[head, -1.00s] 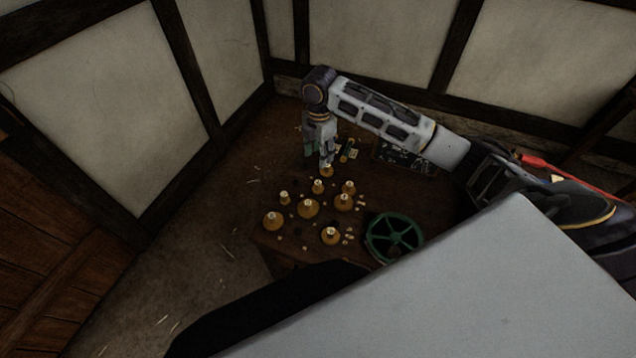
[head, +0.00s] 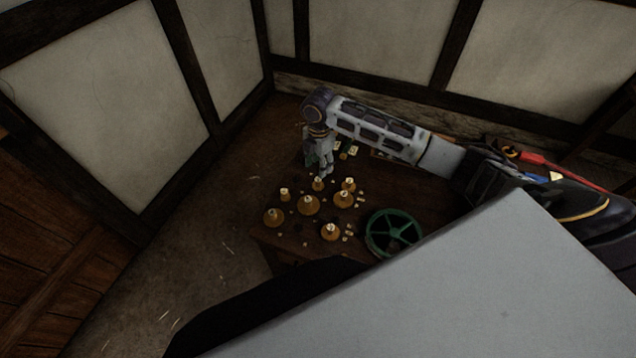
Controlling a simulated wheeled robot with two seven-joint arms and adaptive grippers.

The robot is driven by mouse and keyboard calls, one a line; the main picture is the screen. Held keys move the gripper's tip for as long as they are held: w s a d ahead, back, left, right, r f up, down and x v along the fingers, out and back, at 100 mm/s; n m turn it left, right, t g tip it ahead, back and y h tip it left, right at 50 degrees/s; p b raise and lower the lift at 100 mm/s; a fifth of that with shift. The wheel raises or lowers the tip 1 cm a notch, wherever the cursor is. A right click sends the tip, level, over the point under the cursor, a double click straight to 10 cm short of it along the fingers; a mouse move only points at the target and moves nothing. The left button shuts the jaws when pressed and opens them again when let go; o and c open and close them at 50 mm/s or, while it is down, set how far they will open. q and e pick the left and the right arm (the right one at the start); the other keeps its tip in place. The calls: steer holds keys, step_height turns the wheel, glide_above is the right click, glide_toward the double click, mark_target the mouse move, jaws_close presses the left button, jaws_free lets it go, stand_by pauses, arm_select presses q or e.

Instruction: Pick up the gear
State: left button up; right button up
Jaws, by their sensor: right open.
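A green spoked wheel (head: 393,233), the only gear-like thing I can make out, lies on the dark wooden table at the front right of the weights. Its lower edge is close to my white body panel. My right gripper (head: 324,171) is open and points down over the far part of the table. It is up and left of the green wheel and apart from it. Its fingertips are just behind the brass weights, and what lies right under them is hidden. My left gripper is not in view.
Several brass knobbed weights (head: 308,205) stand left of the wheel, with small pale bits scattered among them. The dark table (head: 285,245) sits near timber-framed walls (head: 372,45). Bare floor (head: 205,265) lies to the left.

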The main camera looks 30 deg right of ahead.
mark_target(318, 179)
steer(key=shift+f, duration=1.15)
steer(key=shift+s+a+f+p, duration=0.1)
steer(key=shift+s+f+p, duration=0.05)
steer(key=shift+f, duration=0.5)
steer(key=shift+s+a+f+p, duration=0.15)
steer(key=shift+f, duration=0.45)
steer(key=shift+s+a+f+p, duration=0.1)
steer(key=shift+s+f+p, duration=0.05)
steer(key=shift+f, duration=1.2)
steer(key=shift+c, duration=0.3)
jaws_close()
